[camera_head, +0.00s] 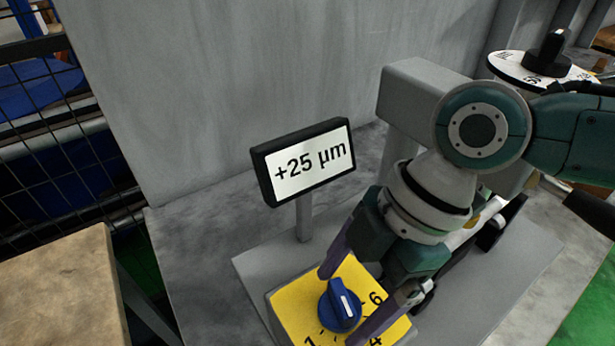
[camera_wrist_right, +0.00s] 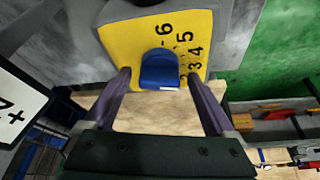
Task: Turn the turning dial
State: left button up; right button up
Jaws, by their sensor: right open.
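The turning dial (camera_head: 341,306) is a blue knob with a white mark, on a yellow plate (camera_head: 287,304) printed with black numbers. It also shows in the right wrist view (camera_wrist_right: 160,68), ahead of the fingers. My right gripper (camera_head: 343,305) is open, with one purple finger on each side of the dial. In the right wrist view its fingertips (camera_wrist_right: 158,75) show a gap to the knob on both sides. I cannot tell how far down they reach around it. My left gripper is not in view.
A display (camera_head: 310,165) reading "+25 µm" stands on a post behind the dial. A black knob on a white round scale (camera_head: 510,69) is at the upper right. A grey wall rises behind. A black mesh fence (camera_head: 45,130) and a table (camera_head: 60,285) are at left.

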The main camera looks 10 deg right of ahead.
jog(key=shift+a+f, duration=0.1)
jog(key=shift+f, duration=0.1)
jog(key=shift+c, duration=0.2)
jog(key=c, duration=1.3)
jog(key=shift+r+m+p, duration=0.15)
jog(key=shift+m+p, duration=0.25)
jog(key=shift+p, duration=0.15)
jog(key=shift+s+r+m+t+p, duration=0.1)
jog(key=shift+m+t+p, duration=0.4)
jog(key=shift+m+p, duration=0.55)
jog(key=shift+m+t+p, duration=0.5)
jog(key=shift+m+p, duration=0.85)
jog(key=shift+m, duration=0.1)
jog(key=shift+f, duration=0.2)
